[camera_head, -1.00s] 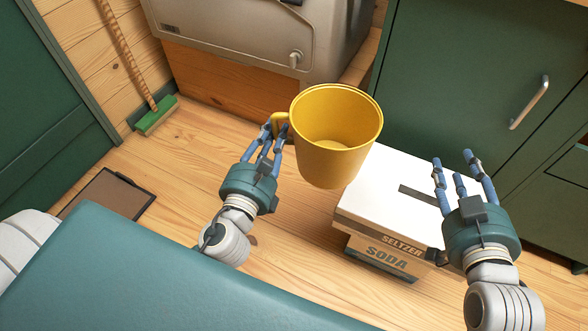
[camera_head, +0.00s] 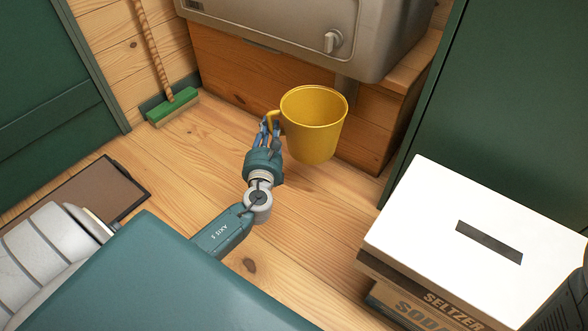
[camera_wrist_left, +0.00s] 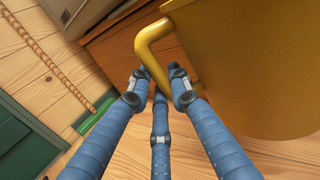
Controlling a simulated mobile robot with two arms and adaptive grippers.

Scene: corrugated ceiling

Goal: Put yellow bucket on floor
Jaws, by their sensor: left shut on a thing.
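The yellow bucket (camera_head: 313,125), mug-shaped with one side handle, is upright in the middle of the head view. My left gripper (camera_head: 268,128) is at its left side, shut on the handle. In the left wrist view the blue fingers (camera_wrist_left: 160,88) close around the handle (camera_wrist_left: 150,52), and the bucket's wall (camera_wrist_left: 245,60) fills the right side. The bucket appears held above the wooden floor (camera_head: 290,215); the gap under it is hard to judge. My right gripper is out of view.
A white-topped seltzer box (camera_head: 430,215) stands at the lower right. A grey appliance (camera_head: 310,30) on a wooden base is behind the bucket. A green broom (camera_head: 172,107) leans at the back left, and a brown clipboard-like board (camera_head: 105,190) lies on the left. Floor between them is clear.

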